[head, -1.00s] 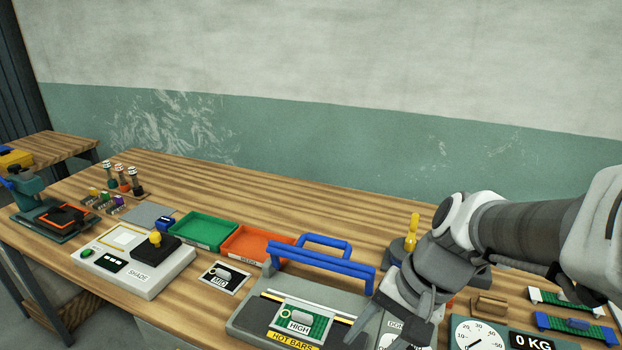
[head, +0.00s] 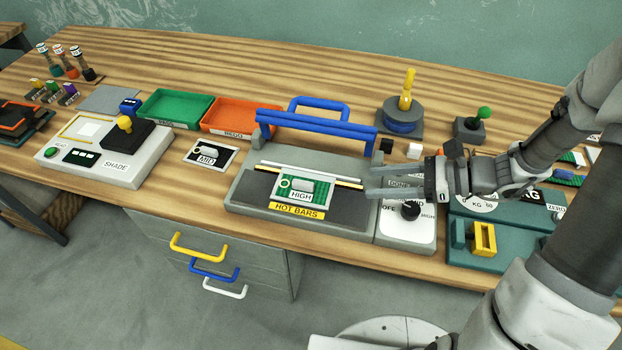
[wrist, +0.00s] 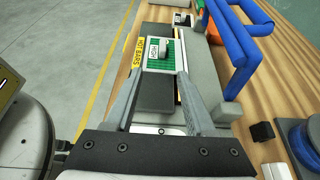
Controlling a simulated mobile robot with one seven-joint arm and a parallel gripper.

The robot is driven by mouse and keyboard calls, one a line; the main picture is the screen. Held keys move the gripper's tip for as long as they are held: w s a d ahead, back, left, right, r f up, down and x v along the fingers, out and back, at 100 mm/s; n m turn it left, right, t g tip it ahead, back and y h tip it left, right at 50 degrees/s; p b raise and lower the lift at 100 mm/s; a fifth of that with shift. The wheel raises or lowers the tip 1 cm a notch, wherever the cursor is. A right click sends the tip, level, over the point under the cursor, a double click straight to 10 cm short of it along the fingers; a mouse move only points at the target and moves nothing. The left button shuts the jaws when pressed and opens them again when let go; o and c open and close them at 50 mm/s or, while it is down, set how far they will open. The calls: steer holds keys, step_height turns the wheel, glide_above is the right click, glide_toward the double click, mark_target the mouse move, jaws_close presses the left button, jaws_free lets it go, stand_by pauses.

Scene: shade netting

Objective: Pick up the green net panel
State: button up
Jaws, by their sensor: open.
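A small green net panel (head: 277,194) with a pale grip and a "HIGH" label lies on the dark bed of the grey hot-bars machine (head: 247,190). In the wrist view the panel (wrist: 152,64) is straight ahead, just beyond my fingertips. My gripper (head: 368,182) is open and empty, at the right end of the machine, its fingers pointing left towards the panel. In the wrist view its two fingers (wrist: 162,80) spread to either side of the dark bed. A gap remains between the fingertips and the panel.
The machine's raised blue handle (head: 318,127) stands behind the panel. A dial box (head: 392,232) is beneath my gripper. Left are a "MILD" card (head: 210,156), green tray (head: 175,108), orange tray (head: 240,115) and shade unit (head: 105,158). Bare wood runs along the back.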

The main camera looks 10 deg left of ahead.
glide_toward(306, 183)
steer(key=x, duration=0.3)
steer(key=b+x, duration=0.1)
steer(key=x, duration=0.1)
steer(key=shift+s+f, duration=0.2)
steer(key=shift+s, duration=0.1)
steer(key=shift+w+x, duration=0.15)
steer(key=shift+x, duration=1.25)
steer(key=shift+w+x, duration=0.2)
steer(key=shift+x, duration=1.25)
steer(key=shift+r, duration=0.2)
jaws_close()
